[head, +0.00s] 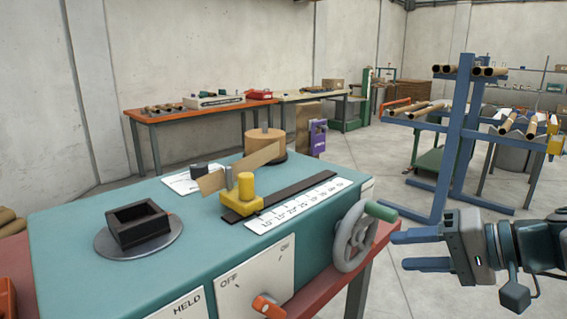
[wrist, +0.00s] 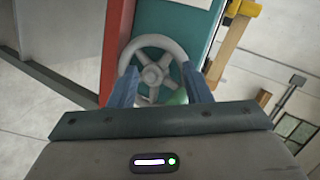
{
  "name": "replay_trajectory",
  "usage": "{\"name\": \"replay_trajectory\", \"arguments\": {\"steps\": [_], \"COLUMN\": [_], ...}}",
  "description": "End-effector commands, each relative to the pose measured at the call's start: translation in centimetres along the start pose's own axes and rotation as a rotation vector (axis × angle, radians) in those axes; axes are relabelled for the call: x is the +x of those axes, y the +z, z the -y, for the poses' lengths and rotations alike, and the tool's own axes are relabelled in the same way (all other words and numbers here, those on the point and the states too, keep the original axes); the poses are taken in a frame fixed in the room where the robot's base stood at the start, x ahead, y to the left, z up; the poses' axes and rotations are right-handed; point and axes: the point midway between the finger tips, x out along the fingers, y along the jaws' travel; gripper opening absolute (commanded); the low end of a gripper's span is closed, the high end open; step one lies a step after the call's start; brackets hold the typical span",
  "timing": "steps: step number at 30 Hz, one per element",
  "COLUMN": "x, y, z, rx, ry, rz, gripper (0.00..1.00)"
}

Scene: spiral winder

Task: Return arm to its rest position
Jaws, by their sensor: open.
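My gripper (head: 422,250) is at the right of the head view, with its two blue fingers apart and nothing between them. It points left toward the grey handwheel (head: 354,236) on the side of the teal winder (head: 75,214), and a gap shows between fingers and wheel. In the wrist view, my gripper's fingers (wrist: 158,88) frame the handwheel (wrist: 152,68) beyond them. The wheel's green handle (head: 381,211) is at its upper right in the head view. Part of my arm shows at the right edge.
A yellow slider (head: 246,193) stands by a white scale (head: 297,206) on the winder top. An orange switch knob (head: 268,306) is on the front. A blue rack (head: 458,140) with cardboard tubes stands behind my gripper. Open floor (head: 400,290) lies below my gripper.

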Motion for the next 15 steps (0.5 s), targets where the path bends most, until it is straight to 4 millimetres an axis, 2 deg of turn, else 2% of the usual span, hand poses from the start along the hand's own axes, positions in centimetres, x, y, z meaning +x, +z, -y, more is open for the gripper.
{"name": "replay_trajectory", "arguments": {"steps": [1,7,15], "x": [0.1,1.6,1.2], "y": [0.5,3.3,6.1], "z": [1.8,3.1,4.9], "rx": [0.012,0.033,-0.048], "ry": [0.051,0.280,0.593], "rz": [0.042,0.168,0.264], "gripper": [0.44,0.44,0.44]}}
